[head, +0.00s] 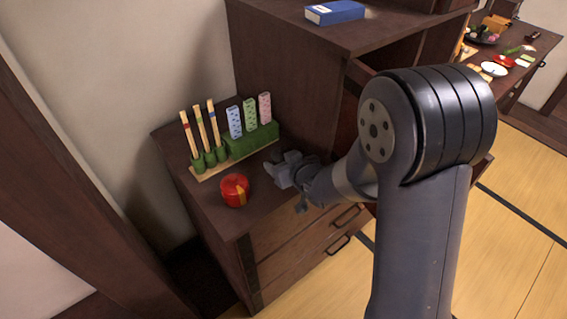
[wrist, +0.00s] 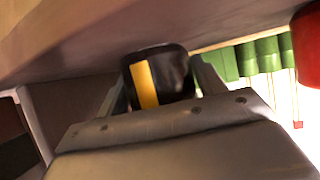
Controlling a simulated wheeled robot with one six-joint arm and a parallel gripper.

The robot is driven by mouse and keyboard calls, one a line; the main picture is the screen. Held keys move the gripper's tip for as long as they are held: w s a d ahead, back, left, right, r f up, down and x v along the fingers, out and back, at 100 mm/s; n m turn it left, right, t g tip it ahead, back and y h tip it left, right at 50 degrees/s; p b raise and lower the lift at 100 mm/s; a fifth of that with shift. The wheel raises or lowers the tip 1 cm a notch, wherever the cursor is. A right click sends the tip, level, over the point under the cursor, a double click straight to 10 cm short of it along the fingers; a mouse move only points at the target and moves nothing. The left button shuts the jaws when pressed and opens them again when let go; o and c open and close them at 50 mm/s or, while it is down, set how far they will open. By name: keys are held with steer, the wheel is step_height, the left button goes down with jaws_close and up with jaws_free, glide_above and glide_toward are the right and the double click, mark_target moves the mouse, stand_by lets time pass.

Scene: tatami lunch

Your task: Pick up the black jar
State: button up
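The black jar (wrist: 172,75) shows in the wrist view, dark and glossy with a yellow stripe. It is between the two fingers of my gripper (wrist: 160,88), with a finger close along each side. I cannot tell whether both fingers press on it. In the head view my gripper (head: 284,170) is low over the right part of the small cabinet top (head: 215,212). The jar cannot be made out in the head view; my gripper and wrist cover that spot.
A red jar with a yellow stripe (head: 235,190) stands left of my gripper. Behind it is a wooden base (head: 206,172) with green holders, striped sticks and patterned upright pieces. A taller cabinet (head: 290,75) rises behind, with a blue box (head: 335,12) on top.

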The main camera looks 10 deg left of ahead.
steer(key=c, duration=0.7)
